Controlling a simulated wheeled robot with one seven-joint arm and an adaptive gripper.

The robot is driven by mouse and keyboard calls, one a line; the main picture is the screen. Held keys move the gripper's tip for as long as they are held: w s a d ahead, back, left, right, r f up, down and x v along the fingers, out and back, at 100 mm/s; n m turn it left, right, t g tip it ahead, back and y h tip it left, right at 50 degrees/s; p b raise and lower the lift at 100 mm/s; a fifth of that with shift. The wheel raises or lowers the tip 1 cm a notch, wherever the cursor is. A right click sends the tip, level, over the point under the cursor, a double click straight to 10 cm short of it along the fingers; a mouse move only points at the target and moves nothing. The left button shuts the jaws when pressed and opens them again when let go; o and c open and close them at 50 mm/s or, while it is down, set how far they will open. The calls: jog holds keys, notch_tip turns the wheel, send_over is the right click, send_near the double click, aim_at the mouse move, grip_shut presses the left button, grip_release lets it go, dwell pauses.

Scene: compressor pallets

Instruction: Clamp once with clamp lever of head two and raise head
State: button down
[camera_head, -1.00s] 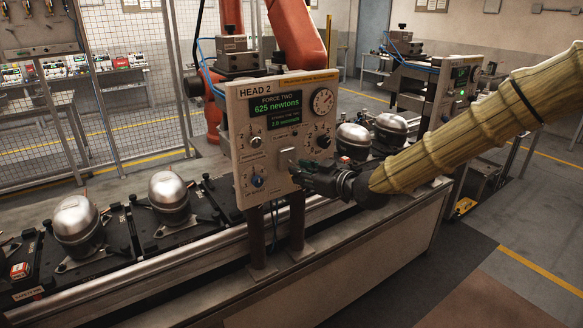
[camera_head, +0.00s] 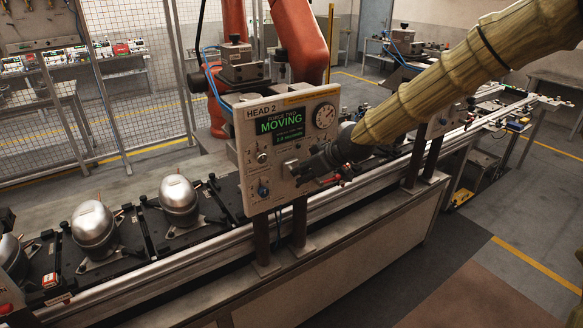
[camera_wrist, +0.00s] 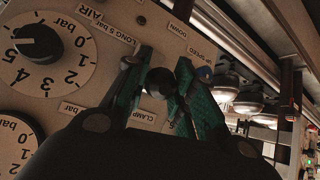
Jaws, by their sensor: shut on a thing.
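The head two panel (camera_head: 262,215) stands beside the conveyor, its green screen (camera_head: 281,122) reading MOVING. My gripper (camera_head: 306,170) is against the lower right part of the panel, coming from the right. In the wrist view, my gripper's green-padded fingers (camera_wrist: 163,75) are shut on a small dark round knob, which looks like the end of the clamp lever (camera_wrist: 158,82). A CLAMP label (camera_wrist: 137,114) shows just beside the fingers. Most of the lever is hidden by the fingers.
Silver compressors (camera_head: 94,227) sit on black pallets along the conveyor to the left. A metal rail (camera_head: 215,247) runs along its front edge. My arm hides much of the second panel (camera_head: 440,122) at right. Open floor (camera_head: 480,220) lies front right.

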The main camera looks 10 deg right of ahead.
jog(key=shift+w+r, duration=0.25)
jog(key=shift+r, duration=0.1)
jog(key=c, duration=1.3)
grip_release()
jog(key=shift+c, duration=0.2)
jog(key=shift+o, duration=1)
jog(key=shift+f, duration=0.15)
jog(key=shift+s, duration=0.15)
jog(key=v, duration=1.1)
jog(key=shift+d+r, duration=0.25)
jog(key=shift+r, duration=0.15)
